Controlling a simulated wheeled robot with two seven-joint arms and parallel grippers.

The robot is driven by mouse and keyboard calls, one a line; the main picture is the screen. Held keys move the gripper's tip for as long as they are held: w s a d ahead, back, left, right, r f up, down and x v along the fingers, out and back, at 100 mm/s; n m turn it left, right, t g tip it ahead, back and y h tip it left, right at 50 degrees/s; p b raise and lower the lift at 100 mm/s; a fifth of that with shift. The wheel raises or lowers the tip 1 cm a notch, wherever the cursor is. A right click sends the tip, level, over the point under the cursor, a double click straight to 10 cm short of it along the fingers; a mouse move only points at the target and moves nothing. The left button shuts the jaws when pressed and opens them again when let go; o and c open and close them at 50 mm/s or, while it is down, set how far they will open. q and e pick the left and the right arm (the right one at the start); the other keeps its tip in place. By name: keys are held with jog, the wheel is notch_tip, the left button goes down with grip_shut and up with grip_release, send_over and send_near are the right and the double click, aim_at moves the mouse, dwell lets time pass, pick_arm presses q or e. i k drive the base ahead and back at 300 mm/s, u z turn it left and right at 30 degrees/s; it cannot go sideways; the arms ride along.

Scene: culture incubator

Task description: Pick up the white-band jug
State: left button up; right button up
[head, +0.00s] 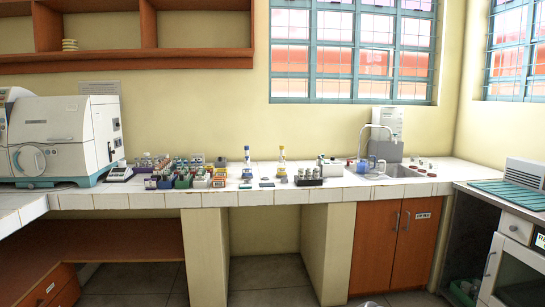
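No jug with a clear white band can be made out at this size. A small clear vessel (376,166) stands on the counter by the sink, and a small blue vessel (362,166) is beside it. I cannot tell whether either has a white band. Neither of my grippers is in view.
A large white machine (60,140) stands at left. The floor in front (270,280) is open.

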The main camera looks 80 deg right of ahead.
aim_at(372, 165)
jog(key=z, duration=0.7)
jog(key=k, duration=0.95)
jog(key=z, duration=2.05)
jog(key=i, duration=1.65)
jog(key=z, duration=0.85)
jog(key=i, duration=1.3)
jog(key=u, duration=0.15)
